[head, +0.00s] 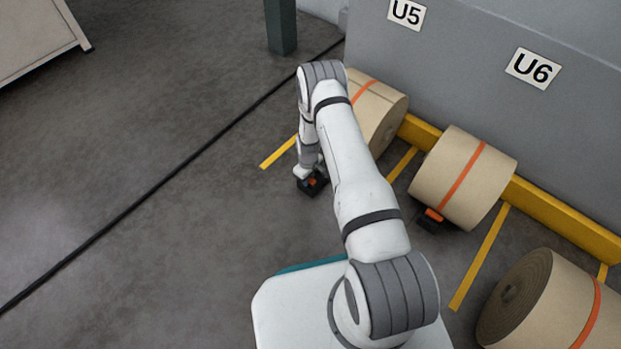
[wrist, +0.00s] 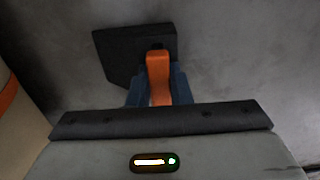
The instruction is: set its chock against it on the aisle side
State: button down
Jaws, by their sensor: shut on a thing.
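My gripper (wrist: 158,92) is shut on the orange handle (wrist: 158,66) of a black chock (wrist: 120,52). In the head view this chock (head: 314,187) is low over the floor or on it; I cannot tell which. It is left of the kraft roll below the U5 sign (head: 376,116), on its open-floor side, with a visible gap between them. My arm covers part of that roll. The roll has an orange band. In the wrist view a sliver of a roll (wrist: 14,125) with an orange band shows at the left edge.
The roll below the U6 sign (head: 464,178) has a black and orange chock (head: 433,219) at its lower left. Another roll (head: 551,305) lies at the lower right. A yellow rail (head: 560,219) runs along the wall behind the rolls. Open floor (head: 130,130) lies left, crossed by a black line.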

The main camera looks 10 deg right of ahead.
jog(key=shift+w+d, duration=0.2)
jog(key=shift+d, duration=0.05)
dwell(0.4)
jog(key=c, duration=1.3)
grip_release()
jog(key=shift+o, duration=0.2)
jog(key=shift+r+p, duration=1.7)
jog(key=shift+r, duration=2.45)
jog(key=s+r+m+t+p, duration=0.15)
jog(key=r+p, duration=0.65)
jog(key=r, duration=1.6)
jog(key=s+r+m+p, duration=0.2)
jog(key=r+p, duration=0.6)
jog(key=r, duration=1.6)
jog(key=s+r+m+p, duration=0.1)
jog(key=s+r+p, duration=0.5)
jog(key=s+r, duration=0.3)
jog(key=s+r+m+p, duration=0.1)
jog(key=s+r+p, duration=0.5)
jog(key=r, duration=1)
jog(key=s+r+m+t+p, duration=0.1)
jog(key=s+r+p, duration=0.5)
jog(key=s+r, duration=0.5)
jog(key=shift+s+a+r+m, duration=0.35)
jog(key=shift+a+r, duration=0.1)
jog(key=shift+r, duration=0.25)
